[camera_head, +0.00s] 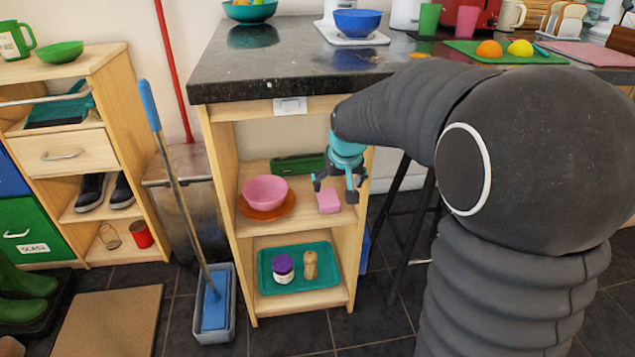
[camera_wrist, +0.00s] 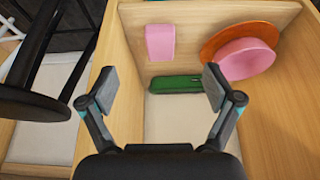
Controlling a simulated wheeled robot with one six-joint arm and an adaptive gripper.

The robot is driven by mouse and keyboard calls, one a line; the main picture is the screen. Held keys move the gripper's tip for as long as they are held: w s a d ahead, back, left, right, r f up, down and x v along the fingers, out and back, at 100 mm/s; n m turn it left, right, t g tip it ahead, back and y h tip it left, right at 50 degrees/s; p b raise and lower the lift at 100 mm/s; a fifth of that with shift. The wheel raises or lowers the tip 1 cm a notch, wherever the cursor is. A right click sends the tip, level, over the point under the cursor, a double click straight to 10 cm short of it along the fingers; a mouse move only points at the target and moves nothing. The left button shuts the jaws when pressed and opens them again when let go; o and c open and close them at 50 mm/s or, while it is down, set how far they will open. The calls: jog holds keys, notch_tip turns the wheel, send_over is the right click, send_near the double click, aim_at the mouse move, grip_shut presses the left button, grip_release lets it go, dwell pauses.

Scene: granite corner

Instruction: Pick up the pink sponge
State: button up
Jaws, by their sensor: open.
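The pink sponge (camera_head: 328,201) lies on the middle shelf of the wooden unit, near its right side. My gripper (camera_head: 336,187) is at the shelf opening, close to the sponge in the head view. In the wrist view my gripper (camera_wrist: 155,90) has its two fingers wide apart with nothing between them.
A pink bowl (camera_head: 265,190) on an orange plate (camera_head: 289,208) stands left of the sponge. A green case (camera_head: 297,164) lies at the shelf's back. The granite counter (camera_head: 270,75) overhangs above. A teal tray (camera_head: 325,252) lies on the shelf below. A stool (camera_head: 411,220) stands to the right.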

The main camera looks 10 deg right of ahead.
send_near(328, 196)
jog(key=shift+s+x, duration=0.25)
jog(key=shift+x, duration=4.9)
jog(key=shift+w+r, duration=0.1)
jog(key=shift+w, duration=0.1)
jog(key=c, duration=0.8)
